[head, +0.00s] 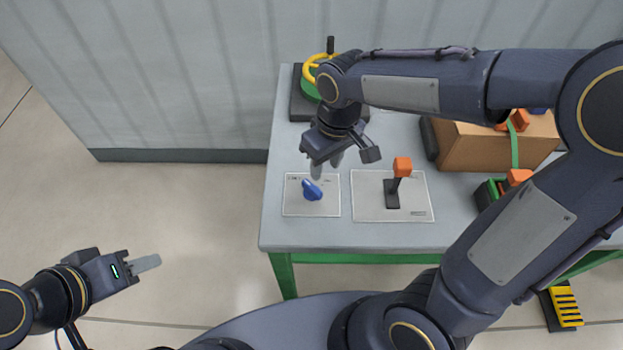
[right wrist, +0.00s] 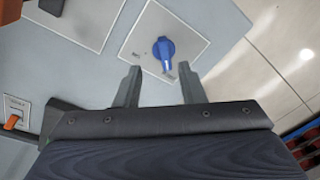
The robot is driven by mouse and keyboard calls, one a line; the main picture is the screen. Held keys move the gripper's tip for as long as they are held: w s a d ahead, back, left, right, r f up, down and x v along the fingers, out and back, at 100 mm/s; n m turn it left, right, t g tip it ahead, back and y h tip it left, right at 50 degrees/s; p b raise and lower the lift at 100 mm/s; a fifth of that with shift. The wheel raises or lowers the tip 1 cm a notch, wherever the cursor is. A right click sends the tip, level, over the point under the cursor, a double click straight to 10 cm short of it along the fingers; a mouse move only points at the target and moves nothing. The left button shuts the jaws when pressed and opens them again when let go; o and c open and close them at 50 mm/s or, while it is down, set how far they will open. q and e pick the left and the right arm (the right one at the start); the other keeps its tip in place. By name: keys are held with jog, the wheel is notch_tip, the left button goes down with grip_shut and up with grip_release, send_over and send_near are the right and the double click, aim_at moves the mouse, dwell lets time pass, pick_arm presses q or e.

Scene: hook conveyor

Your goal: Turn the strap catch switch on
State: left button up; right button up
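A blue rotary knob (head: 312,190) sits on a white plate (head: 328,208) at the table's front left. To its right, an orange-topped lever (head: 402,167) stands on a second white plate (head: 420,205). The plate labels are too small to read, so I cannot tell which is the strap catch switch. My right gripper (head: 326,166) points down just behind the blue knob. In the right wrist view its fingers (right wrist: 160,85) are apart and empty, with the knob (right wrist: 164,50) ahead between them, not gripped. My left gripper (head: 146,263) hangs over the floor, left of the table; its opening is unclear.
The grey table (head: 285,232) has green legs. A cardboard box (head: 480,148) with a green strap stands at the right. A yellow-and-green device (head: 308,85) stands at the back left, partly behind my right arm. A yellow-striped pedal (head: 565,306) is on the floor at right.

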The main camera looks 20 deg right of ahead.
aim_at(312, 187)
jog(key=shift+w+a+f+n+h, duration=0.25)
jog(key=shift+w+a+f, duration=0.1)
jog(key=shift+w+a, duration=0.15)
jog(key=shift+w+a+f+n+h, duration=0.25)
jog(key=shift+w+a+f, duration=0.1)
jog(key=shift+a, duration=0.25)
jog(key=shift+w+a+f, duration=0.1)
jog(key=shift+f, duration=0.15)
notch_tip(312, 187, down, 8)
jog(key=shift+r, duration=0.2)
jog(key=shift+c, duration=0.5)
grip_shut()
